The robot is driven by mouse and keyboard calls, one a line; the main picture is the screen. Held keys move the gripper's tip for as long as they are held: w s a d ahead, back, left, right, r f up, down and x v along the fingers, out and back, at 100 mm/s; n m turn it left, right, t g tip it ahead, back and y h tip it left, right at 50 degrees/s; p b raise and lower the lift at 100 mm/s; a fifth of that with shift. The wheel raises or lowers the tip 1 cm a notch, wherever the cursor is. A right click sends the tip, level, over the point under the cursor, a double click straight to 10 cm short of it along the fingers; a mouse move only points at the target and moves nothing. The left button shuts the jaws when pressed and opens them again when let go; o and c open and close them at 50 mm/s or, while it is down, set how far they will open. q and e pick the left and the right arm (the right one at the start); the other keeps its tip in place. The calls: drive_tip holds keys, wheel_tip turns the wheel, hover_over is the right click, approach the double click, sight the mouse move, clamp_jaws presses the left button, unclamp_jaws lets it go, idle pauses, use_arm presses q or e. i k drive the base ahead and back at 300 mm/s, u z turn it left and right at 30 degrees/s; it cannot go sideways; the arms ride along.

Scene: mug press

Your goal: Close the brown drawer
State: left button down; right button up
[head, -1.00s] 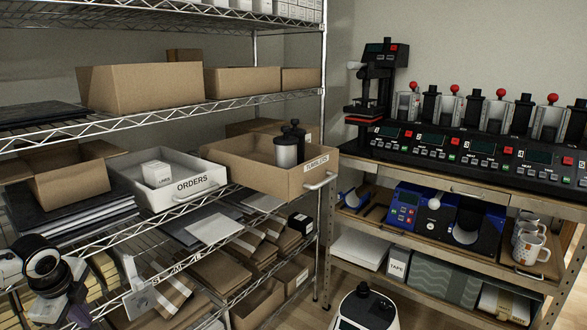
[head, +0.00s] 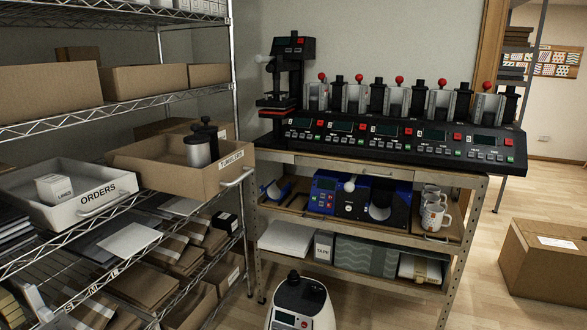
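The brown drawer (head: 150,163), labelled "TUMBLERS", sits on the wire shelf at the left and juts out past the shelf's front edge. It has a pale handle on its front. A steel tumbler and a black tumbler (head: 207,137) stand inside it. My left gripper is not in view; my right gripper is not in view either.
A white "ORDERS" drawer (head: 50,205) sits left of the brown drawer. A bench with a row of mug presses (head: 400,135) stands to the right. A cardboard box (head: 545,262) is on the floor at far right. Open floor lies between bench and box.

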sight(159, 163)
drive_tip(key=z, duration=0.05)
drive_tip(key=i, duration=0.9)
drive_tip(key=z, duration=0.3)
